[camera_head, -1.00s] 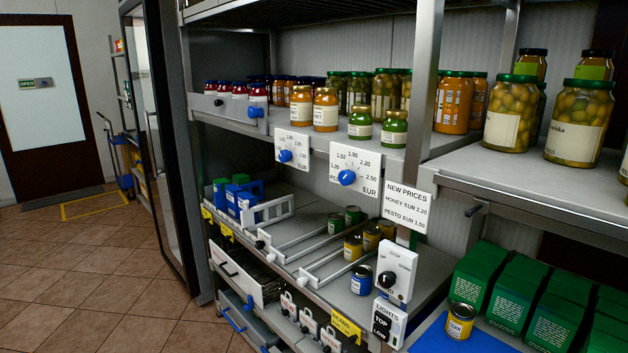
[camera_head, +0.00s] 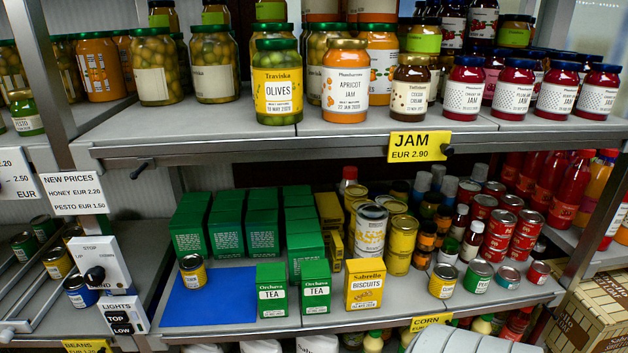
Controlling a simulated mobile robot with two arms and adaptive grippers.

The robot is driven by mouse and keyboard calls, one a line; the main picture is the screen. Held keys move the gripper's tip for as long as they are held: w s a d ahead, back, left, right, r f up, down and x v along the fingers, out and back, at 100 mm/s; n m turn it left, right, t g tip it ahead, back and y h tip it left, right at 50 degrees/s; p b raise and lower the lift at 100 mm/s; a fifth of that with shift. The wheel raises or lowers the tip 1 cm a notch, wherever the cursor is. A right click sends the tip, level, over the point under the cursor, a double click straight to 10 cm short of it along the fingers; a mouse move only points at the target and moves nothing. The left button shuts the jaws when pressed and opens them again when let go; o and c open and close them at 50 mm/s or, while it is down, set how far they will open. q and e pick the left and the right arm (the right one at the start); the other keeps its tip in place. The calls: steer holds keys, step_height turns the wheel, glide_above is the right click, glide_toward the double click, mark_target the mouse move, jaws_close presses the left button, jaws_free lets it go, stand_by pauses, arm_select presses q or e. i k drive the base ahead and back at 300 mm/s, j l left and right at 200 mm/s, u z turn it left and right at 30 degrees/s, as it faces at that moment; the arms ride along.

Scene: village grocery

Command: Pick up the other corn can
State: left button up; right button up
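A small can with a yellow and white label (camera_head: 193,272), which looks like a corn can, stands upright on the blue mat (camera_head: 228,304) on the lower shelf, left of the tea boxes. A second can with a yellow and white label (camera_head: 443,281) stands upright at the shelf's front, above the yellow CORN tag (camera_head: 431,321). Its label text is too small to read surely. Neither of my grippers is in view.
A green tea box (camera_head: 316,287) and a yellow biscuits box (camera_head: 365,284) stand between the two cans. A green-labelled can (camera_head: 478,276) is close right of the second can. The upper shelf with jars overhangs. A grey rounded shape shows at the bottom edge.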

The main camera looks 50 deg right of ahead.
mark_target(445, 276)
steer(key=z, duration=2.6)
